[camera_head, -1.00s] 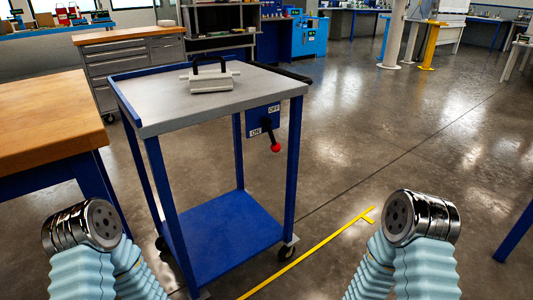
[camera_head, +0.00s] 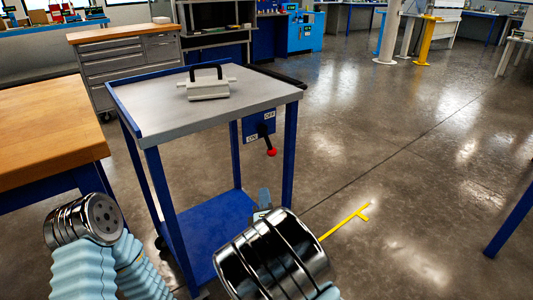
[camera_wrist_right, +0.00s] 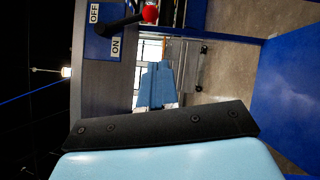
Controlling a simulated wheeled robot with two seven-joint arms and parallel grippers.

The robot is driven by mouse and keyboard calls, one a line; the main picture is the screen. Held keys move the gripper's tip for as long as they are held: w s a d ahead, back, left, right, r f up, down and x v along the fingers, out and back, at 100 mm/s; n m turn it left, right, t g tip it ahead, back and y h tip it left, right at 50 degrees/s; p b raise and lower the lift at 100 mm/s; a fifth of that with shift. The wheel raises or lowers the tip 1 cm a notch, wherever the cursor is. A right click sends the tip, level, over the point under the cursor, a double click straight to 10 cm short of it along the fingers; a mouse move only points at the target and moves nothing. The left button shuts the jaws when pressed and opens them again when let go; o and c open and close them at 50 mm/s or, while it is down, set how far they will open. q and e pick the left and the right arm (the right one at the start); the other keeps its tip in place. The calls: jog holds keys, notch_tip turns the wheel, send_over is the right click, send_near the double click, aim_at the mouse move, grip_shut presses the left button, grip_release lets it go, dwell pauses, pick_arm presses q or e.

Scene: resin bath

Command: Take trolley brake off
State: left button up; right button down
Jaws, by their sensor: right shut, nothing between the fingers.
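The trolley has a grey top (camera_head: 155,110), blue legs and a blue lower shelf. Its brake plate (camera_head: 249,126) is blue, on the side under the top, marked OFF at upper right and ON at lower left. The black brake lever points down, its red knob (camera_head: 271,152) just below the plate. Plate (camera_wrist_right: 128,42) and knob (camera_wrist_right: 150,13) also show in the right wrist view, near the top edge. My right gripper (camera_head: 264,196) is shut and empty, below the knob and apart from it; its fingers (camera_wrist_right: 158,85) show in the wrist view. My left gripper is out of view.
A white block with a black handle (camera_head: 208,90) sits on the trolley top. A wooden-topped bench (camera_head: 45,130) stands close at left, a grey drawer cabinet (camera_head: 130,70) behind. The floor (camera_head: 400,170) right of the trolley is open, with a yellow line.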

jog(key=shift+s+a+r+n+t, duration=0.1)
jog(key=shift+a+r+n+t, duration=0.15)
jog(key=shift+r, duration=0.3)
jog(key=shift+s+a+r+n+t, duration=0.15)
jog(key=shift+a+r, duration=0.15)
jog(key=shift+r, duration=0.25)
jog(key=shift+w, duration=0.2)
jog(key=p, duration=0.1)
send_near(268, 141)
jog(key=w+a+f, duration=0.3)
jog(key=w, duration=0.2)
jog(key=shift+w+d+r+p, duration=0.3)
jog(key=shift+w+d+r, duration=0.05)
jog(key=shift+w+d, duration=0.2)
jog(key=shift+w+d+r+p, duration=0.3)
jog(key=shift+w+d, duration=0.15)
jog(key=shift+w, duration=0.1)
